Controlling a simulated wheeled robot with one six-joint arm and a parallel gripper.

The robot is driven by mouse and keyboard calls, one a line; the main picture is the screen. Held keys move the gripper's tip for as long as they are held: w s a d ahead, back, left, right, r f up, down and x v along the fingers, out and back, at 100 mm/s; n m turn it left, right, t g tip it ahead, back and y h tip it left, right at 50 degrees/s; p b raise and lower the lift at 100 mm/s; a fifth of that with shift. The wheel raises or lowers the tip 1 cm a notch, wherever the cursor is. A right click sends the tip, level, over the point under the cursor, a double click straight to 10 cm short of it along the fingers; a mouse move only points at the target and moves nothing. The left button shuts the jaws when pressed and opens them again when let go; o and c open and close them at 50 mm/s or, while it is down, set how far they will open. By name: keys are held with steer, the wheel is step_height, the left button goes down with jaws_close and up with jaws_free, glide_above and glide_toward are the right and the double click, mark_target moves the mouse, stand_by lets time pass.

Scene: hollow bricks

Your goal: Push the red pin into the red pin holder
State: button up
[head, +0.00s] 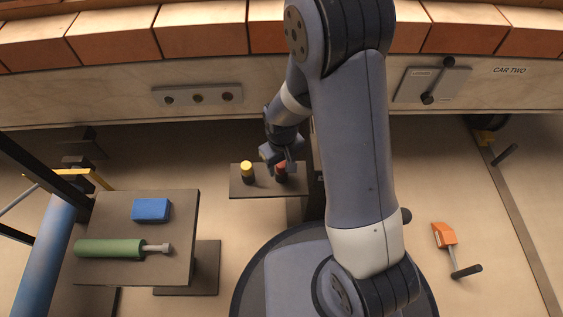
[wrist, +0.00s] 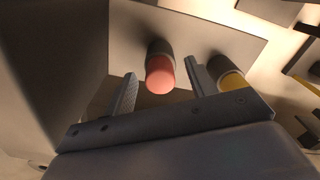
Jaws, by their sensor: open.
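The red pin (head: 281,166) stands upright on a small dark shelf (head: 238,187), partly hidden by my gripper (head: 279,157). In the wrist view the red pin (wrist: 160,77) shows a red rounded end on a dark cylindrical part. My gripper (wrist: 160,70) is open, one finger on each side of the pin, with gaps on both sides. It does not hold the pin. A panel with several round sockets (head: 198,95) is on the wall behind the shelf; I cannot tell which socket, if any, is red.
A yellow-topped pin (head: 247,168) stands left of the red one, close outside my right finger in the wrist view (wrist: 232,78). A table (head: 185,212) at left holds a blue block (head: 151,210) and a green-handled tool (head: 110,248). A lever panel (head: 432,84) is on the wall at right.

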step_height(320, 180, up, 11)
steer(key=p, duration=0.4)
steer(key=shift+p, duration=0.4)
steer(key=shift+f, duration=0.1)
step_height(320, 180, down, 11)
steer(key=b, duration=0.5)
steer(key=shift+r+p, duration=0.45)
steer(key=shift+r, duration=0.05)
